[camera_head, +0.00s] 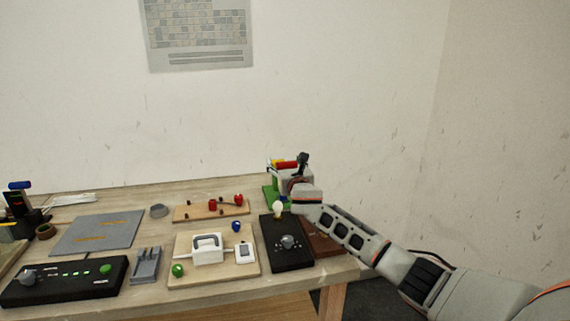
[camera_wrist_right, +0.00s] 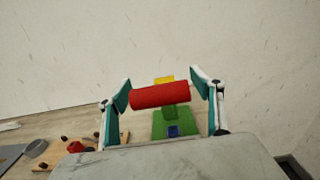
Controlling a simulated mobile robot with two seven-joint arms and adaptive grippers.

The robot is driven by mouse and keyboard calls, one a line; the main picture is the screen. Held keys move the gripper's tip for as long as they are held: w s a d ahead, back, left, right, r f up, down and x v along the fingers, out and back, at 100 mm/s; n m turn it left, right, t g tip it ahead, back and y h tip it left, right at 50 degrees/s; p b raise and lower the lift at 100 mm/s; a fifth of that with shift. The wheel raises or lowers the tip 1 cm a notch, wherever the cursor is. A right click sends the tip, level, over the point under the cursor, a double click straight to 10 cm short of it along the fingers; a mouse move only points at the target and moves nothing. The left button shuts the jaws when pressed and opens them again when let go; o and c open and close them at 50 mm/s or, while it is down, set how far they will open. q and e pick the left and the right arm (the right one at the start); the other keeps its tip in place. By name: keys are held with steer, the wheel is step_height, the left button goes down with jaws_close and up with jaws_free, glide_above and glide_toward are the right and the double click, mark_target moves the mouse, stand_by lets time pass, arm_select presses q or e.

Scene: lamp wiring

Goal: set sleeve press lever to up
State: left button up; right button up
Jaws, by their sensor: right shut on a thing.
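The sleeve press stands at the back right of the table, with a green base (camera_head: 270,195) and a red lever handle (camera_head: 284,165). In the right wrist view the red lever handle (camera_wrist_right: 160,95) lies crosswise between the fingers, in front of a yellow part (camera_wrist_right: 164,80) and the green base (camera_wrist_right: 185,124). The gripper and forearm hide part of the press in the head view. My left gripper is not in view.
A black box with a grey knob (camera_head: 288,243) and a brown block (camera_head: 320,240) lie under my right forearm. A light bulb (camera_head: 277,209) stands near the press. A wall rises behind.

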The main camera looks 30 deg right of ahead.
steer(key=shift+r, duration=0.15)
steer(key=o, duration=1.6)
steer(key=shift+c, duration=0.2)
steer(key=shift+o, duration=0.4)
steer(key=shift+s, duration=0.1)
steer(key=v, duration=1.1)
steer(key=shift+s, duration=0.4)
